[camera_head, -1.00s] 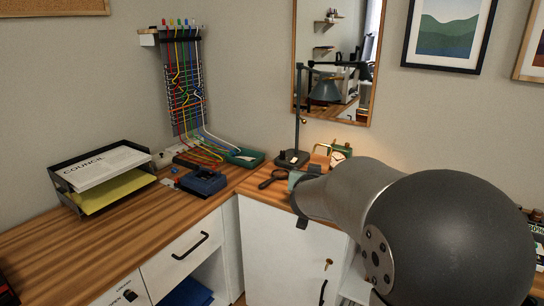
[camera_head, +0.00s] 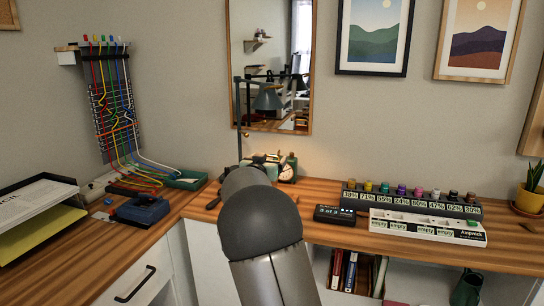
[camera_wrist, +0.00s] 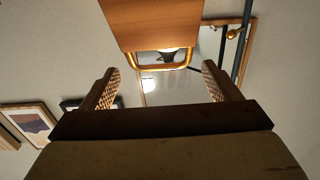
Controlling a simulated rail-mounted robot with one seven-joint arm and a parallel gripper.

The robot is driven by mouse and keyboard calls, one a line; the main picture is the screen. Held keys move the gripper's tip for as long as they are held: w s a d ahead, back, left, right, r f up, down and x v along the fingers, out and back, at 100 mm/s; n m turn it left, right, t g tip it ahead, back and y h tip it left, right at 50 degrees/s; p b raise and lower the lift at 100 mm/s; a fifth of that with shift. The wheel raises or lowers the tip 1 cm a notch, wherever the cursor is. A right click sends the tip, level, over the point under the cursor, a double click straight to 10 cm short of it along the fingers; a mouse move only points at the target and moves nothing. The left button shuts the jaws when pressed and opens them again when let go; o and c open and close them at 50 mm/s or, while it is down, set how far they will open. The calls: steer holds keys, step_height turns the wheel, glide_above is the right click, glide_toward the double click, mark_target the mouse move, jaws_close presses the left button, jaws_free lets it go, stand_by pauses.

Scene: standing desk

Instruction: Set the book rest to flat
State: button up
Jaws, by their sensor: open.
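In the wrist view, a wooden panel (camera_wrist: 160,24) with a brass-coloured edge bar (camera_wrist: 160,60) shows at the top, beyond my fingers; it looks like part of the book rest. Its tilt is hard to tell. My gripper (camera_wrist: 160,82) is open, its two ribbed fingers apart with nothing between them. The panel appears ahead of the fingertips, apart from them. In the head view, small green and cream items (camera_head: 273,162) show at the desk's back, just past my arm. My arm hides my gripper and most of that spot.
A lamp (camera_head: 239,118) and wall mirror (camera_head: 275,50) are behind. On the right are a row of small bottles (camera_head: 410,194) and a white power strip (camera_head: 425,228). On the left are a blue device (camera_head: 142,209), a green tray (camera_head: 188,179) and a paper tray (camera_head: 35,210).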

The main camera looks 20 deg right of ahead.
mark_target(271, 156)
steer(key=x, duration=0.5)
steer(key=c, duration=1.4)
steer(key=shift+o, duration=0.2)
steer(key=shift+d+p, duration=0.1)
steer(key=shift+p, duration=0.2)
